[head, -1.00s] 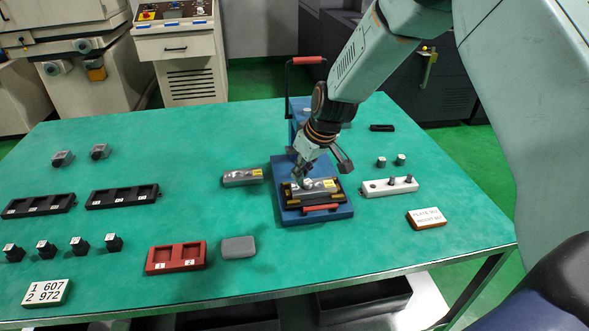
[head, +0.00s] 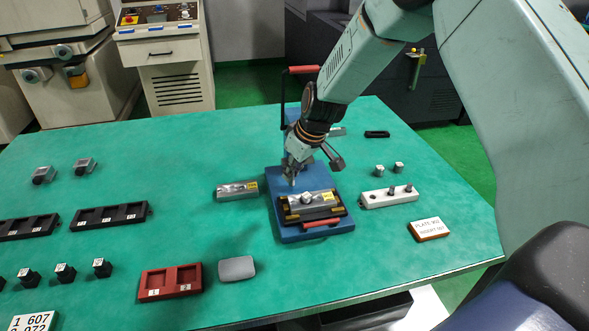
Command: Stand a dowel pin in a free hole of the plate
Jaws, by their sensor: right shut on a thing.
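A grey metal plate (head: 322,197) with a yellow label and a round knob-like piece on top lies in the blue fixture (head: 340,226). My right gripper (head: 292,180) is just above the plate's back left edge. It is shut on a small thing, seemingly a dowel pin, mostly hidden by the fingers. I cannot tell whether it touches the plate. A white holder (head: 372,199) to the right has two dark pins (head: 408,189) standing in it and what looks like an empty hole. The plate's holes are too small to make out. My left gripper is out of view.
Another grey labelled plate (head: 237,190) lies left of the fixture. A sign block (head: 429,229), a red tray (head: 171,294) and a grey pad (head: 237,268) lie nearer. A red-handled lever (head: 303,69) rises behind the fixture.

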